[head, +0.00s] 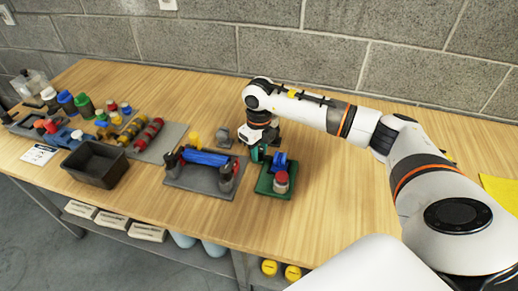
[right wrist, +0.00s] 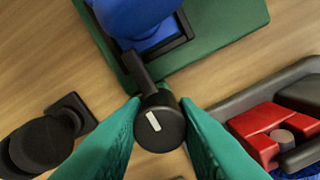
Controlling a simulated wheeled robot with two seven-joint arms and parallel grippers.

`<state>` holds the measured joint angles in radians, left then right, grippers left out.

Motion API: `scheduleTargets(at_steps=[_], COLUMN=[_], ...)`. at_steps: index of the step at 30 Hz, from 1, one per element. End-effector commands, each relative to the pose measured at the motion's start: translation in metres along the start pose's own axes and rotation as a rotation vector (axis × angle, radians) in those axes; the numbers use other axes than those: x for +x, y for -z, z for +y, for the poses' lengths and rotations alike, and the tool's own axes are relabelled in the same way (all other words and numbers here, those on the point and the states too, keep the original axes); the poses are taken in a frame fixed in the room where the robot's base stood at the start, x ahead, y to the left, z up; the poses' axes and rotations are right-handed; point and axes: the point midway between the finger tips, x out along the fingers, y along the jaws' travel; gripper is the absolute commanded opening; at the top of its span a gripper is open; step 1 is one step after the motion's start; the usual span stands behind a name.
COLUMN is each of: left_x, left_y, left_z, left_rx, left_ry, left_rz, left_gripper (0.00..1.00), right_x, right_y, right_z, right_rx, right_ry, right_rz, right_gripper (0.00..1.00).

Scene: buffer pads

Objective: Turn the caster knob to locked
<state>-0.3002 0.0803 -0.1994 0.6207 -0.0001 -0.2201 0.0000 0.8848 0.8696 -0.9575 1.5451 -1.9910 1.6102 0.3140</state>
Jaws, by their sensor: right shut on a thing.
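My right gripper (right wrist: 160,112) has its green fingers shut on a round black knob (right wrist: 172,135) with a white mark line. The line runs nearly up and down in the right wrist view, leaning slightly. A black arm joins the knob to the blue caster (right wrist: 135,15) on a green plate (right wrist: 225,25). In the head view the blue caster (head: 279,162) stands on the green plate (head: 263,188), and my right gripper (head: 257,154) is at its left side. The knob is hidden there. I cannot see any lock label. My left gripper is not in view.
A red-topped round part (head: 281,178) stands at the plate's front. A grey plate with a blue roller (head: 205,157) lies to the left, then a dark bin (head: 95,164) and several bottles. The bench on the right is mostly clear, with a yellow sheet (head: 502,190).

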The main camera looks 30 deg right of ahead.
Motion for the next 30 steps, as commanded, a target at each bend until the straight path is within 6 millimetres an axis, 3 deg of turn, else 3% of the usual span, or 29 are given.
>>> scheduleTargets(at_steps=[8,9,13,23,30], left_x=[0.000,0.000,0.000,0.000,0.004], left_y=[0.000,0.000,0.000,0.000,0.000], left_z=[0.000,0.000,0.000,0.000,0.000], left_rx=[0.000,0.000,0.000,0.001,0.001], left_ry=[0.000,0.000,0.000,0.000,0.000], left_rz=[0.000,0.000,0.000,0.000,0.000], left_gripper=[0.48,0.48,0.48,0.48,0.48], right_x=[-0.002,-0.002,-0.002,-0.003,-0.040], right_y=[0.001,0.001,0.001,0.001,0.002], right_z=[0.001,0.001,0.001,0.000,0.001], right_rx=[0.003,0.003,0.002,0.000,-0.001], right_ry=[0.000,0.000,0.000,0.000,-0.001], right_rz=[0.005,0.005,0.004,0.003,0.008], right_gripper=[0.04,0.28,0.49,0.49,0.49])
